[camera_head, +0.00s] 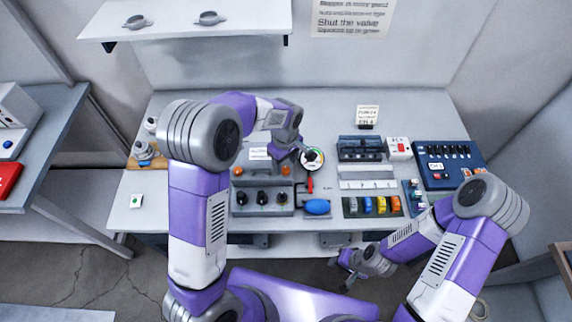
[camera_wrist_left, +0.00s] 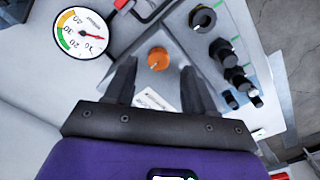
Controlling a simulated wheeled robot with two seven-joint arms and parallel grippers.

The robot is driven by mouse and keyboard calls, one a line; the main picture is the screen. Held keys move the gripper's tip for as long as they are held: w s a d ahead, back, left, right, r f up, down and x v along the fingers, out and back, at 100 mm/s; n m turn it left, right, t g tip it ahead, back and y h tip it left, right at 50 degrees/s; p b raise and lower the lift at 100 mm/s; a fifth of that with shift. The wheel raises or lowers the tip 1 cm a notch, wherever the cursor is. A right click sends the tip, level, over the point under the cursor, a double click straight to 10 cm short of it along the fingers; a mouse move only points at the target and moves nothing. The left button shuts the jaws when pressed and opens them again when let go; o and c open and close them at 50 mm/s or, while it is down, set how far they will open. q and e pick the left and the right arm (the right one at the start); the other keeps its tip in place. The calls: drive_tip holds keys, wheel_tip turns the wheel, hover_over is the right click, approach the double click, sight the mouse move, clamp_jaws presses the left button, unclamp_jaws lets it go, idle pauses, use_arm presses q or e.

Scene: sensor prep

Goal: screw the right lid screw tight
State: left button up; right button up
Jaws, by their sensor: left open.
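The control box (camera_head: 264,208) has a sloped front with several black knobs and orange lid screws along its back. The right lid screw (camera_head: 286,171) is orange and also shows in the left wrist view (camera_wrist_left: 158,58). My left gripper (camera_head: 303,155) is at the box's back right. In the left wrist view its open fingers (camera_wrist_left: 158,68) stand either side of the orange screw's line, with visible gaps. I cannot tell the height between fingertips and screw. The other orange screws are hidden in the wrist view. My right gripper (camera_head: 349,267) hangs in front of the table edge, apart from the box.
A round gauge (camera_head: 313,158) stands close right of the box. A tray of coloured parts (camera_head: 372,206) and a blue panel (camera_head: 447,165) fill the right. The table's left front is mostly clear.

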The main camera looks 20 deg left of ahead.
sight(286, 169)
use_arm(q)
wheel_tip(286, 169, down, 3)
drive_tip(key=shift+w+f, duration=0.1)
drive_tip(key=shift+f, duration=0.05)
drive_tip(key=shift+c, duration=0.4)
clamp_jaws()
